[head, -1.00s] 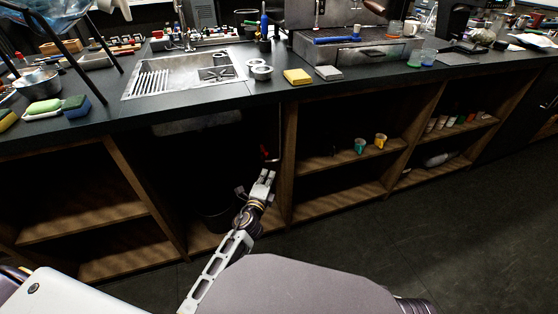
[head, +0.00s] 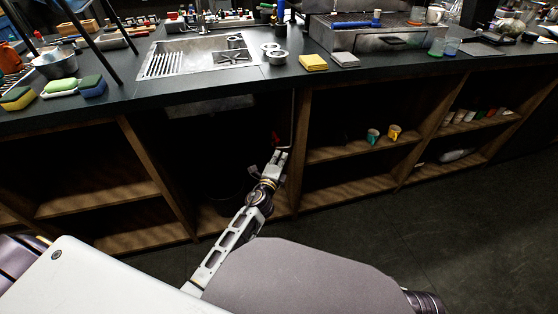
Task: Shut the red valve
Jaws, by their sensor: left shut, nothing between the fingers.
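The red valve (head: 275,137) is a small red piece in the dark cabinet bay under the sink, beside a thin upright pipe (head: 292,120) near the bay's right wall. My left gripper (head: 281,155) reaches in from below, its fingertips just below the valve. Its fingers are shut with nothing between them. I cannot tell whether the fingertips touch the valve. The valve's handle position is too small and dark to read. My right gripper is not in view.
The counter with the metal sink (head: 190,58) overhangs the bay. A wooden divider (head: 305,145) stands close on the gripper's right. A dark bucket (head: 226,188) sits in the bay to its left. Shelves with cups (head: 394,132) lie right. The floor (head: 420,220) is clear.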

